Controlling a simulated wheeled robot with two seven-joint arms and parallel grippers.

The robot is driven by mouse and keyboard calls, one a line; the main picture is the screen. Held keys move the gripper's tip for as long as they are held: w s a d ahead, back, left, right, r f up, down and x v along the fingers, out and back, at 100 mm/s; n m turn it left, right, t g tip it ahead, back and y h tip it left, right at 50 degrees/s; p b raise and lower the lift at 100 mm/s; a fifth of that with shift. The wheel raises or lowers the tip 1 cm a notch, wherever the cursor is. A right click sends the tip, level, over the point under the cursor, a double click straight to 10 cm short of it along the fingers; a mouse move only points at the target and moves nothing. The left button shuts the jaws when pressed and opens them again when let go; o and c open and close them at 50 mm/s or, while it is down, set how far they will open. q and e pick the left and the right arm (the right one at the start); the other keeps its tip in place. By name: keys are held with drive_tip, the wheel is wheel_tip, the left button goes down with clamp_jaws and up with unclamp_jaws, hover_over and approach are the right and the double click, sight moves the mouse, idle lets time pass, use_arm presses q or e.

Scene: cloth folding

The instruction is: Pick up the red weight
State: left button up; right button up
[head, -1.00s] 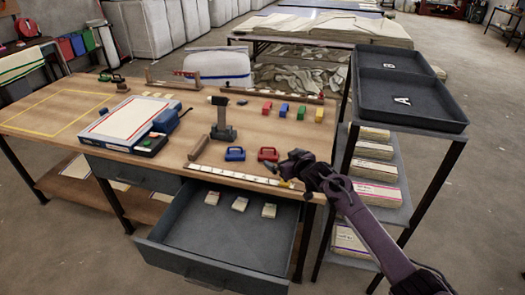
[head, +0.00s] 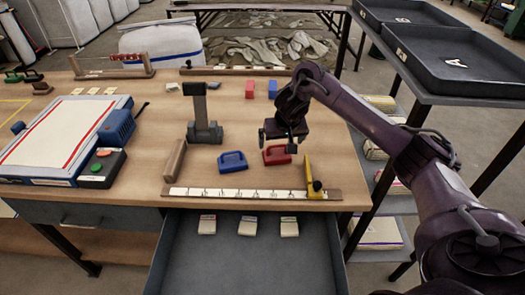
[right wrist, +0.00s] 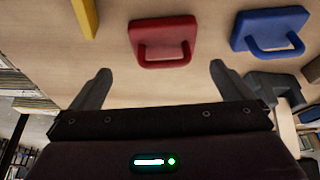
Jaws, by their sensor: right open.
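The red weight (head: 277,156) is a block with a loop handle, lying on the wooden table near its front right. My right gripper (head: 277,136) is just above and behind it in the head view, open and empty. In the right wrist view the red weight (right wrist: 163,38) lies ahead of the gap between the two open fingers (right wrist: 160,85), apart from both. A similar blue weight (head: 232,161) lies to its left and also shows in the right wrist view (right wrist: 270,30). My left gripper is not in view.
A ruler strip (head: 240,193) with a yellow stop (head: 313,178) runs along the front edge. An open drawer (head: 245,265) juts out below. A dark post stand (head: 204,128) and wooden roller (head: 175,160) stand left. A shelf with trays (head: 440,62) stands right.

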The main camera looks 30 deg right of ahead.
sight(278, 147)
drive_tip(key=shift+s+d+f, duration=0.1)
drive_tip(key=shift+s+f, duration=0.15)
drive_tip(key=shift+f, duration=0.4)
drive_tip(key=shift+x, duration=1.05)
drive_tip(key=x, duration=0.3)
drive_tip(key=shift+w+a+r, duration=0.1)
drive_tip(key=shift+w+a, duration=0.2)
drive_tip(key=shift+a, duration=0.1)
drive_tip(key=shift+w+d+f, duration=0.1)
drive_tip(key=shift+w+f, duration=0.1)
drive_tip(key=shift+f, duration=0.1)
drive_tip(key=c, duration=1.6)
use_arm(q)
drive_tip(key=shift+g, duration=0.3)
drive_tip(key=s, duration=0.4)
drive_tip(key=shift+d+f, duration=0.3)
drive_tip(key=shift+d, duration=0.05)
use_arm(e)
drive_tip(key=shift+w+r, duration=0.1)
drive_tip(key=shift+r, duration=0.05)
drive_tip(key=shift+c, duration=0.2)
